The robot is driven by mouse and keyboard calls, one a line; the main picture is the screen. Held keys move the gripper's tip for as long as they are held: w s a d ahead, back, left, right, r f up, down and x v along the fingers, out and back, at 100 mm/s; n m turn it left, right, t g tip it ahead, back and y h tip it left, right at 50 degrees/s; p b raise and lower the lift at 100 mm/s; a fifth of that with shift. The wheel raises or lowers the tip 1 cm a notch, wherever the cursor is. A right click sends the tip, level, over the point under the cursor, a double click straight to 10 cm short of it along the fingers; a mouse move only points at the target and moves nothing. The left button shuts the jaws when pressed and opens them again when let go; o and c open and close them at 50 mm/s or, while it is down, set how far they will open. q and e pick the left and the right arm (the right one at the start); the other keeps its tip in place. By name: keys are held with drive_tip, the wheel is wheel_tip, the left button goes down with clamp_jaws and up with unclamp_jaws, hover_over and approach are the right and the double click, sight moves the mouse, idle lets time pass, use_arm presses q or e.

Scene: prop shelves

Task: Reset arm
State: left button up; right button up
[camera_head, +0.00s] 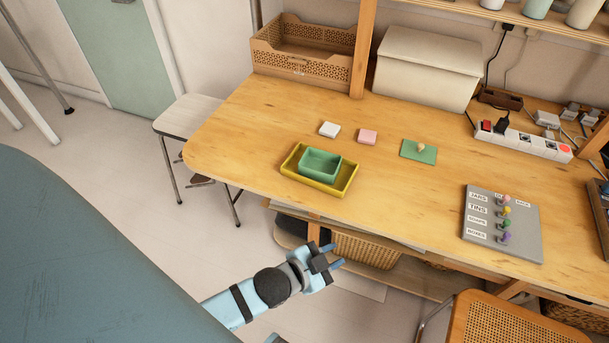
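My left gripper (335,256) hangs in front of the table's front edge, below the height of the tabletop in the picture. Its two blue fingers are apart with nothing between them. My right gripper is not in view. On the wooden table (400,190), a green tray (320,174) sits inside a larger yellow tray (289,172). Behind them lie a white block (329,129) and a pink block (367,137). A green board with a small pale knob (419,150) lies to their right. My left gripper touches none of these.
A grey board with coloured pegs (487,227) lies at the table's right. A power strip (530,142), beige box (425,70) and wooden crate (300,66) stand at the back.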

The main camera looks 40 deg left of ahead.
use_arm(q)
drive_tip(key=s+a+f+n+g+y, duration=0.1)
drive_tip(key=s+a+f+n+g, duration=0.1)
drive_tip(key=s+f+n, duration=0.3)
drive_tip(key=shift+s+a+n+g, duration=0.25)
drive_tip(key=shift+s+n+g, duration=0.2)
drive_tip(key=shift+s, duration=0.45)
